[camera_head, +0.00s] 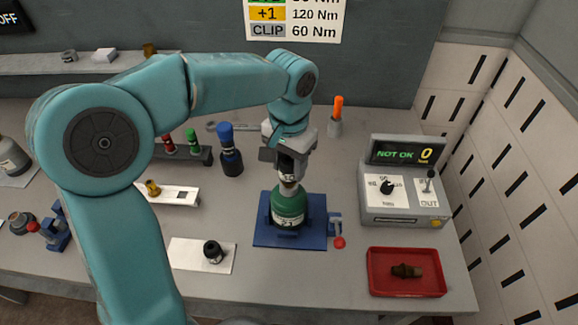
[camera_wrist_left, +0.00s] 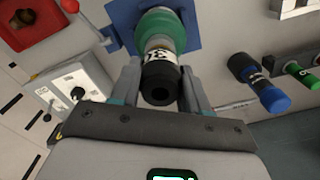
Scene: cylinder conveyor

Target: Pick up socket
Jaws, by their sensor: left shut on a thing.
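My left gripper (camera_head: 288,168) is shut on a black socket (camera_wrist_left: 160,84) with a white label. The socket stands in line with the neck of a green gas cylinder (camera_head: 288,207). Whether it rests on the neck or hangs just above it, I cannot tell. The cylinder stands upright in a blue fixture (camera_head: 262,236) with a red-knobbed clamp (camera_head: 338,238). In the left wrist view the two fingers (camera_wrist_left: 160,78) flank the socket, with the green cylinder (camera_wrist_left: 158,28) behind it. My right gripper is not in view.
A box (camera_head: 400,205) reading "NOT OK 0" and a red tray (camera_head: 376,283) with a brown fitting (camera_head: 406,271) are on the right. A blue-topped tool (camera_head: 229,148) and a rack (camera_head: 205,155) stand left of the gripper. A black cap (camera_head: 213,251) lies on a white sheet (camera_head: 184,256).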

